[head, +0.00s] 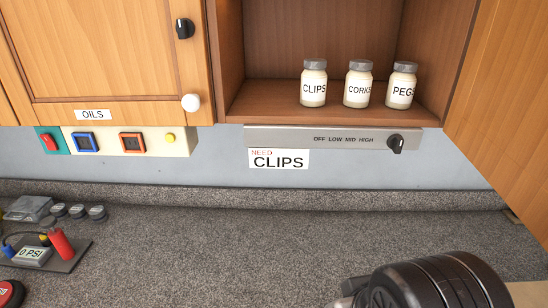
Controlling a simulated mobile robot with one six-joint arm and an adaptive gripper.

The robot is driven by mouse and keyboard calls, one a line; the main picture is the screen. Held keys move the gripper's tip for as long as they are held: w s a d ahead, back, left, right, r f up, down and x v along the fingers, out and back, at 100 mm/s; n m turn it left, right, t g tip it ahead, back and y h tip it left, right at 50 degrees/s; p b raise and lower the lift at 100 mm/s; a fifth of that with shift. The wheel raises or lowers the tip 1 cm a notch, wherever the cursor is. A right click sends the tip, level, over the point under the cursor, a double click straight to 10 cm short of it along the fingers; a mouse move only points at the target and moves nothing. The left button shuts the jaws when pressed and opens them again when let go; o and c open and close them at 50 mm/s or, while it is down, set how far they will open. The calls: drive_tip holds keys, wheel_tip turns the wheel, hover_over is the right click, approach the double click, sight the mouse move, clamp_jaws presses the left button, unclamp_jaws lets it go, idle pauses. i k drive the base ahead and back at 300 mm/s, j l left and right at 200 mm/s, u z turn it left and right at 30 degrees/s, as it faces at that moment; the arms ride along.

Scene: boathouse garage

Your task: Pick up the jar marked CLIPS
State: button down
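The jar marked CLIPS (314,84) stands upright on the open cabinet shelf (270,100). It has a grey lid and is the leftmost of three similar jars. The jar marked CORKS (359,85) stands to its right, and the jar marked PEGS (402,87) stands right of that. Small gaps separate the jars. A dark rounded part of my arm shows at the lower right, below the shelf and over the counter. My gripper's fingers are not visible.
A panel with a knob (396,144) runs under the shelf, above a sign reading NEED CLIPS (279,159). The OILS cabinet door (108,50) is closed at left. A gauge device (42,254) sits on the left of the counter (230,250). The counter's middle is clear.

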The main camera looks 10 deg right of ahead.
sight(314, 77)
drive_tip(key=k+l+u, duration=0.55)
drive_tip(key=k+l+z, duration=0.25)
drive_tip(key=z, duration=0.15)
drive_tip(key=j, duration=0.5)
drive_tip(key=i, duration=0.05)
